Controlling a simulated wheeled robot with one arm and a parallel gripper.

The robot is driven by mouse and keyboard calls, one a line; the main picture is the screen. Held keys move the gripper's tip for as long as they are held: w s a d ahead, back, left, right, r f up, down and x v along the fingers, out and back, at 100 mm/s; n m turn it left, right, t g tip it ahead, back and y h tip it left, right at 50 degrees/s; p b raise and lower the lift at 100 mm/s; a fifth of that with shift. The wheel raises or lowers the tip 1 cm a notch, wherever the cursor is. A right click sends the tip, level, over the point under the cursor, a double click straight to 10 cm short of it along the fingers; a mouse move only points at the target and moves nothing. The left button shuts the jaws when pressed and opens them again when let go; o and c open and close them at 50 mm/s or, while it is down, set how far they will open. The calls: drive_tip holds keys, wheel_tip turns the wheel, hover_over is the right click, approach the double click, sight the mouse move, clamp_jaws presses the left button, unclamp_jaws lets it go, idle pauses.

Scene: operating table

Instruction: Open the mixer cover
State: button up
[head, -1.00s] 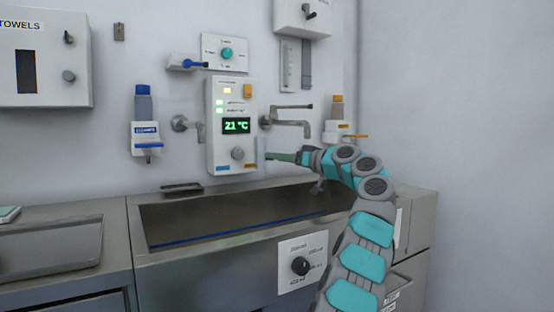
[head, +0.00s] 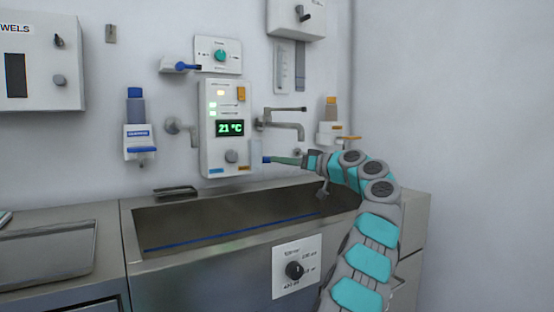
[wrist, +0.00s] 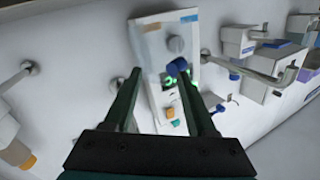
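The mixer (head: 226,128) is a white wall box with a green 21 °C display, small coloured buttons and a grey knob. A pale, see-through panel (head: 257,153), seemingly its cover, shows along its lower right side. A small blue piece (head: 266,159), perhaps the cover's handle, shows at my fingertips. My gripper (wrist: 160,73) reaches in from the right, its two green fingers apart. In the wrist view the blue piece (wrist: 177,66) appears between the fingertips, nearer the right finger. Whether a finger touches it is unclear. The cover's outline is hard to make out there.
A metal trough sink (head: 140,245) lies below, with a dial panel (head: 297,265) on its front. Metal spouts (head: 285,124) flank the mixer. A bottle dispenser (head: 137,140) hangs left, another (head: 331,128) right. A blue-handled fitting (head: 182,66) sits above left.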

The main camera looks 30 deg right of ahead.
drive_tip(key=shift+s+d+p, duration=0.2)
drive_tip(key=shift+s+d, duration=0.3)
drive_tip(key=shift+d, duration=0.3)
drive_tip(key=shift+s+d+p, duration=0.2)
drive_tip(key=shift+s+d, duration=0.35)
drive_tip(key=shift+d, duration=0.25)
drive_tip(key=shift+s+d+p, duration=0.2)
drive_tip(key=shift+s+d, duration=0.3)
drive_tip(key=shift+d, duration=0.3)
drive_tip(key=shift+w+a, duration=0.1)
drive_tip(key=b+v, duration=0.1)
drive_tip(key=v, duration=0.7)
drive_tip(key=shift+a+r, duration=0.1)
drive_tip(key=shift+r, duration=0.05)
drive_tip(key=shift+c, duration=0.4)
